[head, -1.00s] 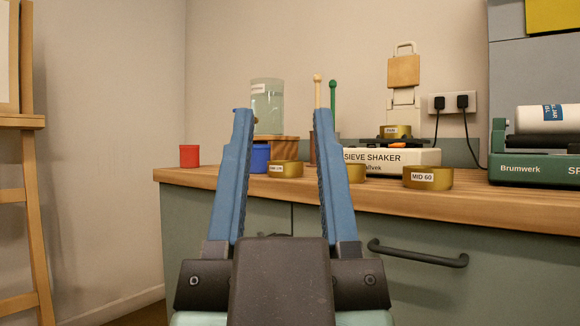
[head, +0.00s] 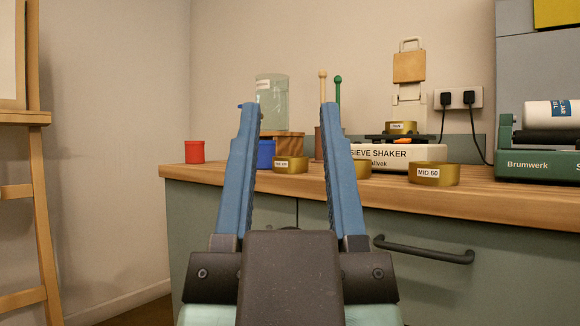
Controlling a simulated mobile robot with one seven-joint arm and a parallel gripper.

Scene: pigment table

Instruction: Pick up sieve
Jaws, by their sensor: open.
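Several brass sieves stand on the wooden counter. One with a small label (head: 290,164) shows between my fingers. Another (head: 362,169) is partly hidden behind my right finger. A third, labelled MID 60 (head: 434,174), stands to the right near the front edge. A brass pan (head: 401,128) sits on top of the white sieve shaker (head: 405,157). My gripper (head: 288,106) is open and empty, fingers pointing toward the counter. It appears to be in front of the counter, apart from the sieves.
The counter (head: 520,204) also holds a red pot (head: 195,152), a blue pot (head: 265,153), a glass jar (head: 272,100), upright pestle-like sticks (head: 338,95) and a green Brumwerk machine (head: 530,164). A drawer handle (head: 425,250) sticks out below. A wooden easel (head: 40,180) stands at left.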

